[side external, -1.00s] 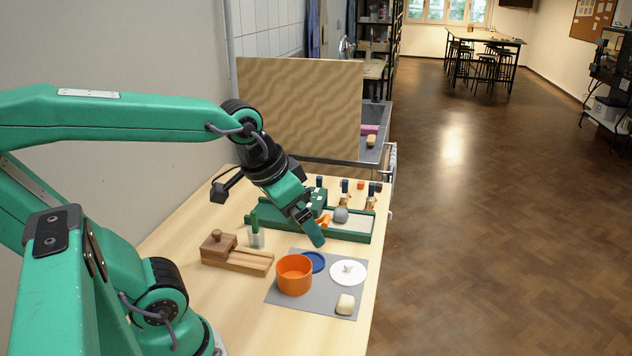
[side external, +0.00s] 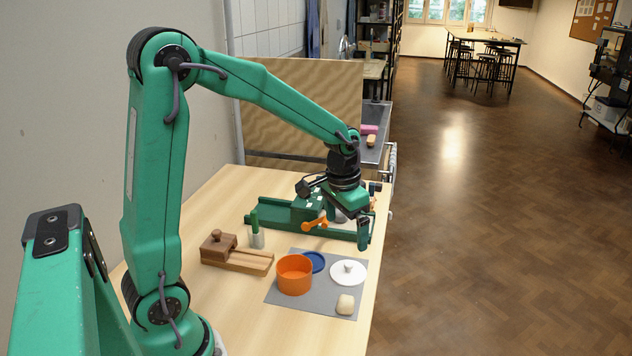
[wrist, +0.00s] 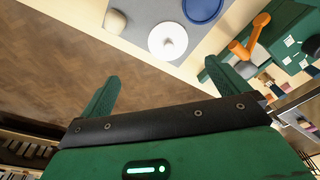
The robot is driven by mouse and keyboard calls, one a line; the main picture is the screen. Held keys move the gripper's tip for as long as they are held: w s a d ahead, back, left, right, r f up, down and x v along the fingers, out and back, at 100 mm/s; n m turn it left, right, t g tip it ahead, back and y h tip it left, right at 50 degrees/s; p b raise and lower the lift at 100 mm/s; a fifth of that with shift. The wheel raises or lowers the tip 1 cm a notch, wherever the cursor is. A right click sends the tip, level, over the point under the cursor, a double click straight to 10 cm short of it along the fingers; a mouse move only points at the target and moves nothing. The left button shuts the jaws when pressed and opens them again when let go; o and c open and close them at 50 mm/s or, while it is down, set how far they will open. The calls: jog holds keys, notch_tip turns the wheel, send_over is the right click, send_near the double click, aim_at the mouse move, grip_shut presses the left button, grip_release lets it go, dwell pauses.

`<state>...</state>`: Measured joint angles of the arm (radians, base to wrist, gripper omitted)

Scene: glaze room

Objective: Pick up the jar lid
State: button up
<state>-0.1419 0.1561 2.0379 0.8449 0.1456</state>
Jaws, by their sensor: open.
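The jar lid, a white disc with a small knob (side external: 342,280), lies flat, knob up, on the grey mat (side external: 284,304). It also shows at the top of the wrist view (wrist: 158,46). My gripper (side external: 362,238) is above and behind the lid in the side view, apart from it; one finger shows clearly there. In the wrist view my gripper (wrist: 162,70) has its two green fingers wide apart with nothing between them. The lid lies beyond the fingertips.
An orange pot (side external: 295,278), a blue disc (side external: 315,262) and a cream lump (side external: 345,304) share the mat. A green fixture with an orange handle (side external: 314,225) stands behind.

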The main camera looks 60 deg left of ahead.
jog(key=g, duration=0.1)
send_over(349, 263)
notch_tip(349, 263, down, 6)
jog(key=shift+a+f, duration=0.1)
jog(key=shift+f, duration=1.35)
jog(key=shift+f, duration=0.1)
jog(key=shift+f, duration=2.5)
jog(key=c, duration=0.9)
